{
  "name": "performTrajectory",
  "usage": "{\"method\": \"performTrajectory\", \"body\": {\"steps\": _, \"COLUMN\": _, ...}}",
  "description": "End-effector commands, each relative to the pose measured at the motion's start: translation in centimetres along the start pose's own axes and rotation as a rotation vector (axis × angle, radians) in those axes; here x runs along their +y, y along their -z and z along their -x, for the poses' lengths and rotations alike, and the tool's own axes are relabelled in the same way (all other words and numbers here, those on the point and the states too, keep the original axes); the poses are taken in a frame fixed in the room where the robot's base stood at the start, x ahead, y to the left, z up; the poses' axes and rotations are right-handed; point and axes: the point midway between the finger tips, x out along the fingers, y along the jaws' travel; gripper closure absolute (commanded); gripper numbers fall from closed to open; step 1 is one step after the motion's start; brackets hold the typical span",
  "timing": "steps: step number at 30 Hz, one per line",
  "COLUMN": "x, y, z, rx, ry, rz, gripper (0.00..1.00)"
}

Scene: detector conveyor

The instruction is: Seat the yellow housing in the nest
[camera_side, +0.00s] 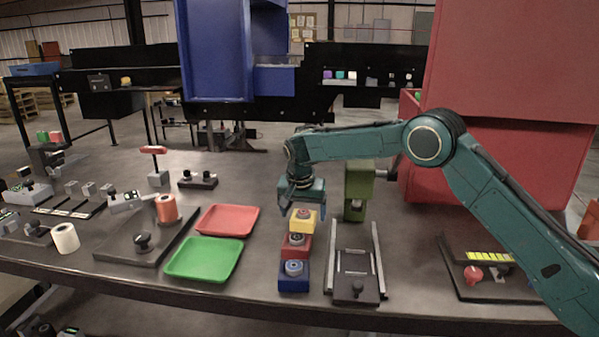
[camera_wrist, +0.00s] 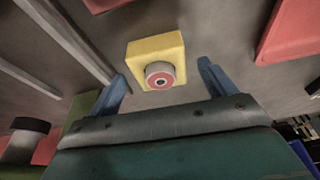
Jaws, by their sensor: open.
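The yellow housing (camera_side: 303,222) stands on the table at the far end of a row, with a round grey part with a red face on it. In the wrist view the yellow housing (camera_wrist: 140,50) lies just ahead of and between my two blue fingers. My gripper (camera_side: 298,208) is open, pointing down, just above the housing; its spread fingers also show in the wrist view (camera_wrist: 161,82). Nothing is held. A slide fixture with two rails (camera_side: 376,262) stands right of the row; I cannot tell for sure which part is the nest.
The red housing (camera_side: 296,250) and blue housing (camera_side: 293,281) stand close in front of the yellow one. A red tray (camera_side: 228,220) and green tray (camera_side: 203,258) lie to the left. A green press-like unit (camera_side: 358,185) rises behind the rails.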

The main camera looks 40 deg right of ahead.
Motion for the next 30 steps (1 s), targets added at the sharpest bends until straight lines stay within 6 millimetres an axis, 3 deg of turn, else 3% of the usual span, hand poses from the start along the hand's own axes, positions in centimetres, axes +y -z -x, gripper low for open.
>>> {"method": "performTrajectory", "body": {"steps": 18, "x": 0.02, "y": -0.02, "z": -0.66, "rx": 0.0, "ry": 0.0, "rz": 0.0, "gripper": 0.16}}
{"method": "performTrajectory", "body": {"steps": 27, "x": 0.02, "y": -0.02, "z": -0.65, "rx": 0.0, "ry": 0.0, "rz": 0.0, "gripper": 0.75}}
{"method": "performTrajectory", "body": {"steps": 30, "x": -0.03, "y": 0.06, "z": -0.52, "rx": 0.002, "ry": 0.002, "rz": -0.001, "gripper": 0.76}}
